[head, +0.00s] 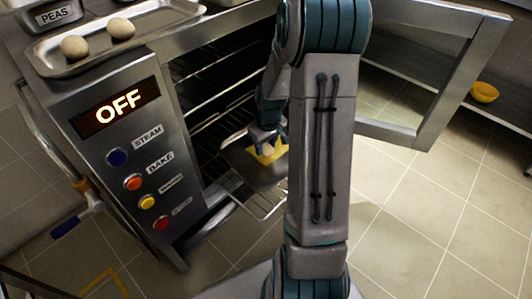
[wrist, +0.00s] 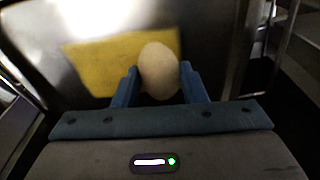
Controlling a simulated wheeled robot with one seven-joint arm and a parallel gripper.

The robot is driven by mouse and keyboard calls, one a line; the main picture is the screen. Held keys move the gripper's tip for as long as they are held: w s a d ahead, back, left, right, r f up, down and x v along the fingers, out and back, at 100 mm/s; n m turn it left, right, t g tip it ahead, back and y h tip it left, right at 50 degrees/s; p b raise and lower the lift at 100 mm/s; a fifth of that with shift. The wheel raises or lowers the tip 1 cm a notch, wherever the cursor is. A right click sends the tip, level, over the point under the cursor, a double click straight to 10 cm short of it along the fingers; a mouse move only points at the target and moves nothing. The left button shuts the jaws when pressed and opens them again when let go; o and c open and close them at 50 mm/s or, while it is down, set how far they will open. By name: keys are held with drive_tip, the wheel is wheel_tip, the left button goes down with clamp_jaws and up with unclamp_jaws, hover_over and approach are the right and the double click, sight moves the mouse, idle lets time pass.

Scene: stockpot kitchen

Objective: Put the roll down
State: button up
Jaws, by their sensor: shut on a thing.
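My gripper (wrist: 159,84) is shut on a pale, round roll (wrist: 158,62), with a blue finger on each side of it in the wrist view. In the head view the roll (head: 268,149) shows small, below my gripper (head: 266,138), partly hidden by my arm. Under it is a dark metal tray (head: 246,158) on an oven rack, with a yellow patch (wrist: 95,70) on its floor. The roll is over or beside the patch's right part. I cannot tell whether the roll touches the tray.
The oven (head: 140,150) reads OFF, and its door (head: 428,120) stands open to the right. A tray (head: 95,50) with two rolls (head: 74,47) sits on top of the oven. A yellow bowl (head: 484,92) is on a shelf at the far right.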

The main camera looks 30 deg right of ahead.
sight(266, 146)
drive_tip(key=shift+f+b, duration=0.5)
drive_tip(key=shift+f, duration=1)
drive_tip(key=shift+f, duration=0.1)
drive_tip(key=o, duration=1)
drive_tip(key=shift+c, duration=0.2)
